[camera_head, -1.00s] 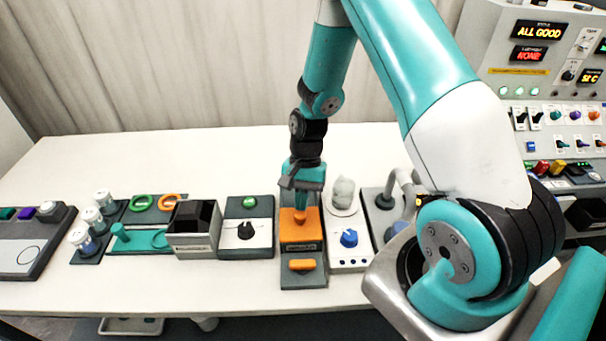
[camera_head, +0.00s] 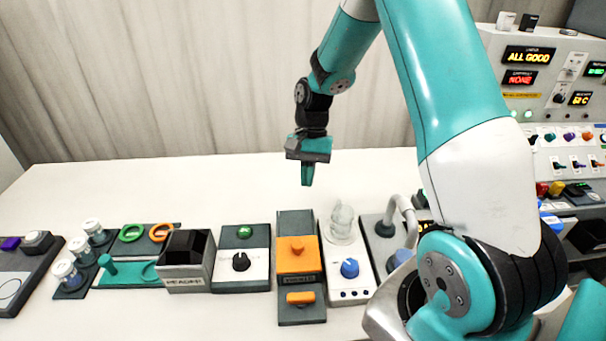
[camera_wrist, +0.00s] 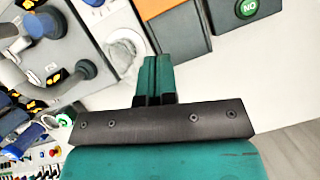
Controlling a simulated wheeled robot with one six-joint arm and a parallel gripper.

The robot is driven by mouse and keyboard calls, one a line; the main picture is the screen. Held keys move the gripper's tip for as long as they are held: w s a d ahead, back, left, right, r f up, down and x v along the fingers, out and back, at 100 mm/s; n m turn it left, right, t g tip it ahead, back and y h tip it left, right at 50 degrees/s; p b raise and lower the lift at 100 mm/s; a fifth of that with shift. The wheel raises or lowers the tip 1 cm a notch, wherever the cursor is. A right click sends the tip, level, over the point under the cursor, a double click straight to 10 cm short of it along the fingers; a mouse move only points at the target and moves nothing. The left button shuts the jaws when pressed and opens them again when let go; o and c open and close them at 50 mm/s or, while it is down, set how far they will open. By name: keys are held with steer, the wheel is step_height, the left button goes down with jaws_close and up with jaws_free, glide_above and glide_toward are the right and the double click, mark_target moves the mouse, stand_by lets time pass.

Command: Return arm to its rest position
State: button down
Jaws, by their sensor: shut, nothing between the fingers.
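My gripper (camera_head: 307,176) is shut and empty. It hangs fingers-down in the air above the back part of the white table, behind the orange-topped module. The teal arm bends up and over from its base at the right. In the wrist view the closed fingers (camera_wrist: 155,72) point toward the modules, with nothing between them.
Along the table (camera_head: 190,330) stand an orange-topped module (camera_head: 297,255), a blue-knob module (camera_head: 349,268), a dark-knob module (camera_head: 241,262), a black-topped box (camera_head: 187,262) and several vials (camera_head: 93,231). A control panel (camera_head: 545,85) stands at right. The table's back is clear.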

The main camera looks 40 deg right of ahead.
steer(key=shift+r, duration=0.25)
steer(key=s+a+r+n+t, duration=0.1)
steer(key=s+a+r+n, duration=0.3)
steer(key=a, duration=0.3)
steer(key=s+a+r+n+t, duration=0.1)
steer(key=s+a+r+n, duration=0.25)
steer(key=a+r, duration=0.3)
steer(key=s+a+r+n, duration=0.2)
steer(key=s+a+n, duration=0.2)
steer(key=s, duration=0.2)
steer(key=s+a+r+n+t+y+b, duration=0.1)
steer(key=s+a+n, duration=0.2)
steer(key=s+n, duration=0.2)
steer(key=shift+s+a+r, duration=0.35)
steer(key=shift+s+r, duration=0.05)
steer(key=shift+s, duration=0.35)
